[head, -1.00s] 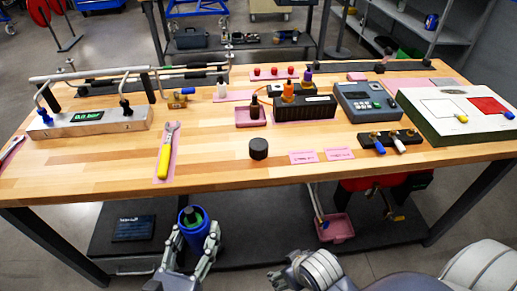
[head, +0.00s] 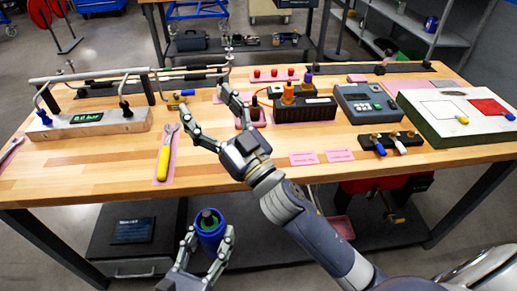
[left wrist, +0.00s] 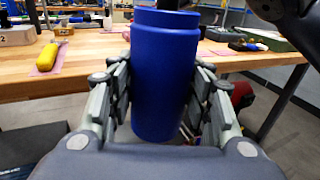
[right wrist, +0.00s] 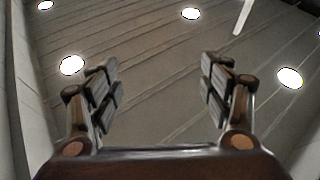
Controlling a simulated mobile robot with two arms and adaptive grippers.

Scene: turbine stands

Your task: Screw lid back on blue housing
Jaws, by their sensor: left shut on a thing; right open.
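The blue housing (head: 209,227) is held upright in front of the table's front edge, with its open top and a dark part inside showing. My left gripper (head: 207,236) is shut on it, one finger on each side; the left wrist view also shows the housing (left wrist: 165,75) between the fingers. My right gripper (head: 205,98) is open over the middle of the table, its fingers pointing toward the back. The right wrist view shows nothing between its fingers (right wrist: 160,75), only ceiling. The black round lid is hidden in the head view, behind my right gripper.
A yellow-handled wrench (head: 164,155) lies on a pink mat left of my right gripper. A gauge block with pipes (head: 90,121) stands at the left. A black box (head: 305,108), a grey device (head: 367,103) and a white-topped case (head: 460,110) stand at the right.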

